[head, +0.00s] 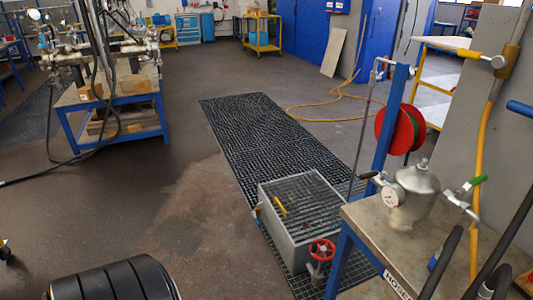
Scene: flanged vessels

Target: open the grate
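A grey metal box (317,238) stands on the dark floor grating, right of the picture's centre. A barred grate (307,193) lies across its top and looks flat and closed. A small yellow handle (280,207) shows on the grate's left part. A red handwheel valve (322,250) is at the box's near side. What lies under the bars is too dark and small to tell. Neither of my grippers shows in the head view.
A steel-topped bench (375,237) with a metal vessel (415,195) and gauge stands close right of the box. A blue post (385,130) and red hose reel (400,129) rise behind. Open floor (190,190) lies left. A black ribbed object (110,282) is at bottom left.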

